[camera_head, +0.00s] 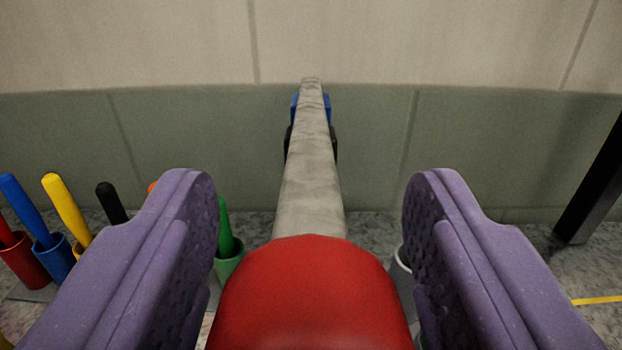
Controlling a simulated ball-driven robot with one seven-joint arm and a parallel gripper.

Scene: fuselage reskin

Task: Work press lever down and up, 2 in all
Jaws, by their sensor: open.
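The press lever (310,190) is a pale grey bar running away from me up the middle of the view. Its near end has a large red knob (311,295). At its far end are blue and black parts, mostly hidden behind the bar. My gripper (311,205) has two purple fingers, one on each side of the red knob. The fingers are open, with a visible gap between each finger and the knob at their upper parts. The lower parts of the knob and fingers are cut off by the frame.
At left, coloured handles stand in cups, among them a blue cup (57,258) and a red cup (24,262). A green handle (225,228) stands behind the left finger. A black post (592,190) is at right. A tiled wall (450,45) closes the back.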

